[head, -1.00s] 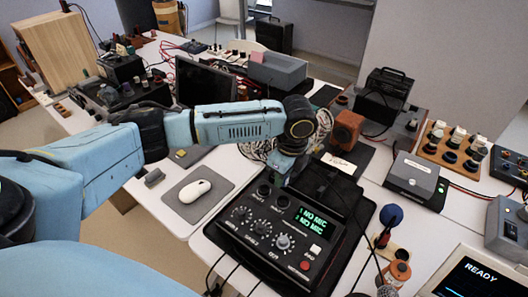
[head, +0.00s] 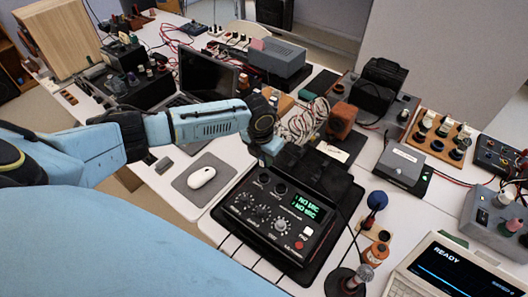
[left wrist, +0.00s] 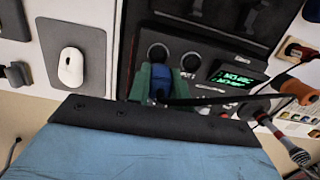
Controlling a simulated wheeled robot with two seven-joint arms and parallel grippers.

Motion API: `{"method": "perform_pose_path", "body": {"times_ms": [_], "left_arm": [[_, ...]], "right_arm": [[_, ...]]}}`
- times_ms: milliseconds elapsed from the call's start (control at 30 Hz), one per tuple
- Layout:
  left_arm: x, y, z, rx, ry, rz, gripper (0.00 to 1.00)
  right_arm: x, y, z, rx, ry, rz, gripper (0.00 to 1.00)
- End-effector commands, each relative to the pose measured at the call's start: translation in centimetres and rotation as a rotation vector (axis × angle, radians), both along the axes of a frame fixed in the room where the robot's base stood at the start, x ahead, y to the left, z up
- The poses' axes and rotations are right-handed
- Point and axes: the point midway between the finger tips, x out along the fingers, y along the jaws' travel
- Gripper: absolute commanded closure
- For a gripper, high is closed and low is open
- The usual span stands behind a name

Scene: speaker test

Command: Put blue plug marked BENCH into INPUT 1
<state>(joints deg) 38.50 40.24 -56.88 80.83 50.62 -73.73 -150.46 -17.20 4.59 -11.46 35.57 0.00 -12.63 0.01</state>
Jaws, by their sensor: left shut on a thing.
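The black mixer (head: 262,228) lies on a dark mat, with two round input sockets near its back left edge. In the left wrist view the left socket (left wrist: 158,52) and right socket (left wrist: 191,62) both look empty. Its green display (head: 308,207) reads NO MIC on both lines. My left gripper (head: 268,158) is just behind the sockets. A dark cable runs right from the plug. The BENCH marking is not readable. My right gripper is out of view.
A blue-headed microphone (head: 376,201), an orange item (head: 376,252) and another microphone (head: 364,273) stand right of the mixer. A coiled pale cable (head: 304,122) and brown box (head: 342,119) are behind. A white mouse (head: 201,177) on a grey pad is at left.

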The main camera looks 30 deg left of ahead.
Motion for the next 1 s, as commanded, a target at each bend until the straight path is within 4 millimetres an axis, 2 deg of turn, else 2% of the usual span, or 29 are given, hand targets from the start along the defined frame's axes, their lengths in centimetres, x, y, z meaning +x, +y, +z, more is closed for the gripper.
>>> {"method": "perform_pose_path", "body": {"times_ms": [367,1000], "left_arm": [[0.0,0.1,-1.3,0.000,0.000,-0.015,1.00],[0.0,0.1,-5.7,0.000,0.001,-0.013,1.00]], "right_arm": [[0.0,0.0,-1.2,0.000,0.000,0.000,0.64],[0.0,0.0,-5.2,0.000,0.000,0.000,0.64]]}}
